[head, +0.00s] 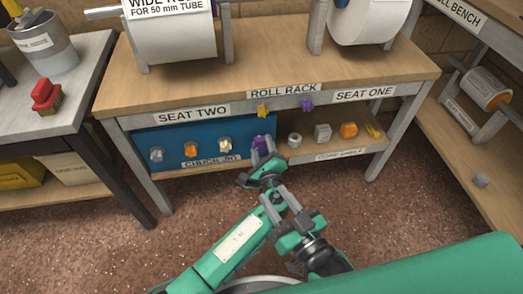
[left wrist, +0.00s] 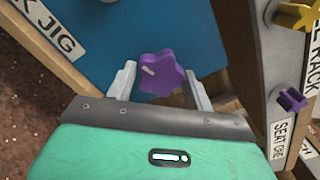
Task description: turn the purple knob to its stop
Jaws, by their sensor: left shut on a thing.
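A purple star-shaped knob (head: 260,145) is at the right end of the blue panel (head: 198,136) labelled as a chuck jig, under the roll rack. In the left wrist view the purple knob (left wrist: 161,75) sits between the two pale fingers of my left gripper (left wrist: 160,85), with the blue panel behind it. My left gripper (head: 262,163) is shut on this knob; it partly hides the knob in the head view. My right gripper (head: 281,206) is lower, nearer me, with its fingers apart and nothing visible between them.
A smaller yellow knob (head: 262,110) and another purple knob (head: 307,105) are on the rack's front rail (head: 225,107). Several small plugs, including an orange one (head: 348,130), stand on the shelf to the right. The brown floor (head: 400,210) is clear at the right.

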